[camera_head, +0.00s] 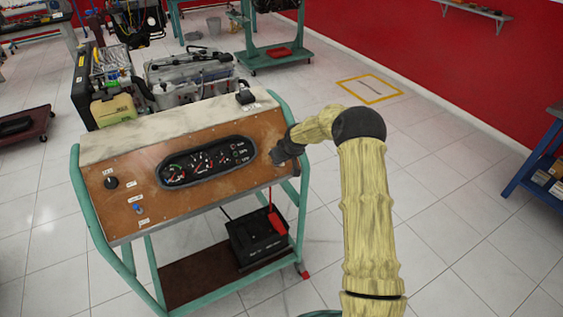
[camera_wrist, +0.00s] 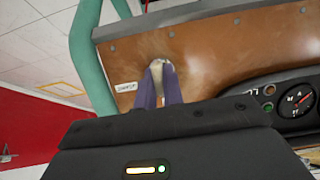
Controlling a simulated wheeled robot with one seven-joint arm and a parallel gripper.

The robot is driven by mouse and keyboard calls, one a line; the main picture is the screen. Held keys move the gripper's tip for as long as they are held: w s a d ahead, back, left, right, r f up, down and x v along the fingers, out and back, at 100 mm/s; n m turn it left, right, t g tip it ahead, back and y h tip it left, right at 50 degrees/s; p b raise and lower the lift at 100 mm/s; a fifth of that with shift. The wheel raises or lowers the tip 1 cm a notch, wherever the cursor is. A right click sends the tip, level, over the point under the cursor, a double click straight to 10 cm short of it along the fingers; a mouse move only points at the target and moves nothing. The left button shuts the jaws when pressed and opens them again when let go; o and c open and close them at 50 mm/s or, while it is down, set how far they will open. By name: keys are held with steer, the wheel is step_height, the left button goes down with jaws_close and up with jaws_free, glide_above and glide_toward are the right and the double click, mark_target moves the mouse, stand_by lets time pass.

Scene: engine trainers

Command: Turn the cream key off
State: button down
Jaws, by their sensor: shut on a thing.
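The cream key (camera_wrist: 157,68) stands out from the brown panel (camera_wrist: 220,40) in the wrist view, beside a small white label (camera_wrist: 126,87). My gripper (camera_wrist: 161,82) is shut on it, with one finger on each side. In the head view my gripper (camera_head: 279,156) is at the right end of the brown panel (camera_head: 215,185), and the key is hidden there. I cannot tell the key's exact turn angle, because the fingers cover part of it.
The gauge cluster (camera_head: 206,162) sits left of my gripper on the panel, with a black knob (camera_head: 111,183) and a blue switch (camera_head: 138,208) farther left. The green frame (camera_head: 305,190) runs close by. A black battery (camera_head: 256,240) stands on the lower shelf.

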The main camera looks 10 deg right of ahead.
steer(key=shift+r, duration=0.1)
steer(key=c, duration=1.5)
jaws_free()
steer(key=b+v, duration=0.2)
steer(key=v, duration=1.5)
steer(key=shift+r, duration=0.1)
steer(key=s+m+g, duration=0.1)
steer(key=s, duration=0.9)
steer(key=s+a+m+g+h+p, duration=0.1)
steer(key=s, duration=1)
steer(key=s+a+f+m+g, duration=0.1)
steer(key=s, duration=0.9)
steer(key=shift+s+a+f+m+h, duration=0.15)
steer(key=shift+s+a+m+h, duration=0.05)
steer(key=shift+s+m+h, duration=0.2)
